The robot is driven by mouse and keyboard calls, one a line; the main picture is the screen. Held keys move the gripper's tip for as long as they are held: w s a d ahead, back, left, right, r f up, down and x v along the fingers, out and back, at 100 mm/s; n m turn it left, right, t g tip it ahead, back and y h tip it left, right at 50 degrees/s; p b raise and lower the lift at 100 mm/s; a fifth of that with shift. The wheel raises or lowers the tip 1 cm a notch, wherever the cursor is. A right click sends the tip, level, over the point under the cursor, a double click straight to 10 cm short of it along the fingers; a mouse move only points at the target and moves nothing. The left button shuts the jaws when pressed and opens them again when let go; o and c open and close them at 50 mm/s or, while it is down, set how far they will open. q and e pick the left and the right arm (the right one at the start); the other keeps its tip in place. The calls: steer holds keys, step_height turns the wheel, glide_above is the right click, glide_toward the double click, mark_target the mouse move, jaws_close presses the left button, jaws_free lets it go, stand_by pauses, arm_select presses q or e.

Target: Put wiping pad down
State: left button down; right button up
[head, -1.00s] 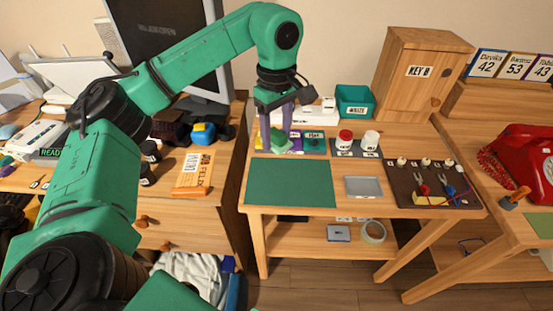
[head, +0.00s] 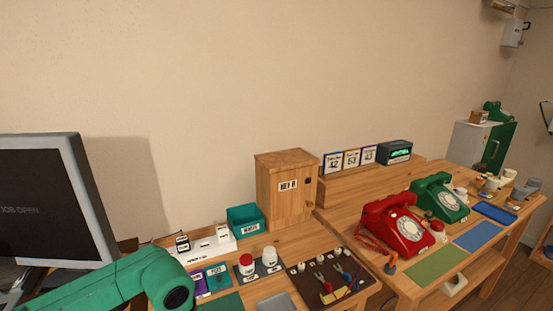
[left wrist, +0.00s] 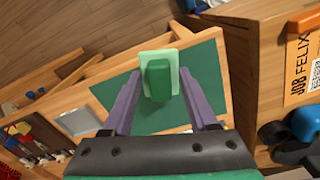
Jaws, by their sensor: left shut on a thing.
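The wiping pad (left wrist: 145,57), light green with a darker green grip block on it, shows in the left wrist view. My left gripper (left wrist: 160,82) has its purple fingers on either side of the block and is shut on the pad. Behind the pad is the dark green mat (left wrist: 205,70) on the wooden bench; I cannot tell whether the pad touches it. In the head view only my green arm shows at the bottom left, and part of the green mat (head: 222,303) shows at the lower edge. My right gripper is in no view.
A grey tray (left wrist: 77,122) lies beside the mat. In the head view, red-lidded and white jars (head: 246,264), a teal bin (head: 245,221) and a wooden cabinet (head: 280,205) stand on the bench. A red phone (head: 400,226) and a green phone (head: 440,197) stand further right.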

arm_select(q)
steer(key=shift+s+d+f+m, duration=0.2)
steer(key=shift+s+m, duration=0.15)
steer(key=shift+s, duration=0.05)
steer(key=shift+s+d+f+m, duration=0.15)
steer(key=shift+s+f+m, duration=0.05)
steer(key=shift+s+m, duration=0.2)
steer(key=shift+s+d+f, duration=0.1)
steer(key=shift+s+f, duration=0.1)
steer(key=shift+f, duration=0.1)
steer(key=w+a+r+n, duration=0.2)
steer(key=w+r+n, duration=0.2)
steer(key=r+n, duration=0.6)
steer(key=w+a+r+n, duration=0.35)
steer(key=r+n, duration=0.35)
steer(key=n, duration=0.5)
steer(key=shift+n, duration=0.45)
steer(key=f, duration=1.9)
steer(key=shift+w+d+f, duration=0.25)
steer(key=shift+d, duration=0.05)
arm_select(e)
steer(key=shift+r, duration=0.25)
arm_select(q)
steer(key=shift+f, duration=0.1)
